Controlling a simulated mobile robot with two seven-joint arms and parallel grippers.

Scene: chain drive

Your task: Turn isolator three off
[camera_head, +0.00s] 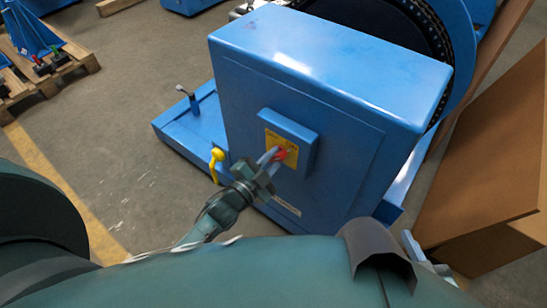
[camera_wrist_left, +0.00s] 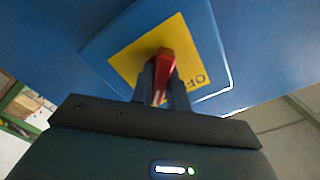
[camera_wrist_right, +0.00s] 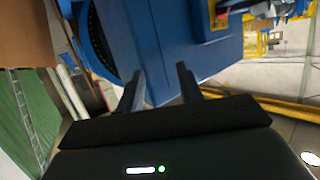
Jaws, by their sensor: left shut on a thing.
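The isolator is a blue box with a yellow plate (camera_head: 272,142) and a red handle (camera_head: 281,154), on the front of a large blue cabinet (camera_head: 300,80). My left gripper (camera_head: 272,160) is at the plate, shut on the red handle. In the left wrist view the red handle (camera_wrist_left: 161,72) sits between the two fingers, in front of the yellow plate (camera_wrist_left: 135,55); letters reading "OF" show at its right, the rest hidden. Whether this is isolator three cannot be read. My right gripper (camera_wrist_right: 160,88) is open and empty, apart from the cabinet's blue side.
A yellow lever (camera_head: 216,157) stands left of my left gripper, close to its wrist. A small black-knobbed lever (camera_head: 183,91) stands on the blue base. A brown board or box (camera_head: 490,150) is at the right.

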